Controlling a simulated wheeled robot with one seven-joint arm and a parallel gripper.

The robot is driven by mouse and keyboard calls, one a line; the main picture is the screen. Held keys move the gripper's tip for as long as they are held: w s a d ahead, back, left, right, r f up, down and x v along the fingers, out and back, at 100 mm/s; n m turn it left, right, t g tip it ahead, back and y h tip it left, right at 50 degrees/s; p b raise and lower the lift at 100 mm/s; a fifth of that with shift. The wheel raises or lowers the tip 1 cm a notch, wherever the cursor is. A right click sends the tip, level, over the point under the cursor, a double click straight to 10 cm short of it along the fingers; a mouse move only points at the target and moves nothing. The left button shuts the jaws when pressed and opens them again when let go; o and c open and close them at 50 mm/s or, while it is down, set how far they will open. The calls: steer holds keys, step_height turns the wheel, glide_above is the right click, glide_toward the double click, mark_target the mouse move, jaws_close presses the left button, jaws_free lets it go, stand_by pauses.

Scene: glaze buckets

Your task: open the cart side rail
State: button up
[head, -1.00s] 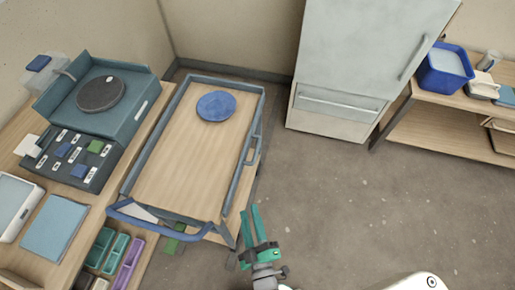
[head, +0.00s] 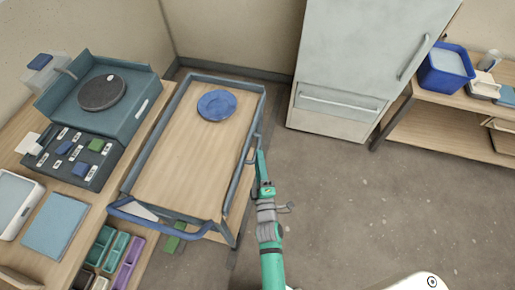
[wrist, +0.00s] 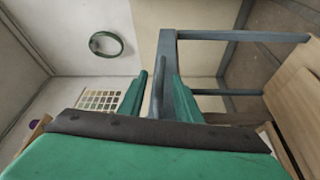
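The cart (head: 172,170) has a wooden top with grey-blue rails around it. Its side rail (head: 236,168) stands up along the right edge, with a small bar handle (head: 251,150) on its outer face. My gripper (head: 260,160) is at this handle, just outside the cart's right side. In the wrist view, the green fingers (wrist: 160,98) are open, with the upright handle bar (wrist: 158,75) between them. Gaps show beside the bar, more clearly on the left. The rail frame (wrist: 180,105) is behind the right finger.
A blue plate (head: 216,105) lies on the cart top. A blue push handle (head: 160,220) crosses the cart's near end. A workbench (head: 95,215) stands close on the left. A pale fridge (head: 345,70) stands behind right. The floor (head: 400,205) right of the cart is clear.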

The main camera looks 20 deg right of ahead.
mark_target(258, 147)
steer(key=shift+x, duration=2.65)
steer(key=shift+c, duration=0.3)
jaws_close()
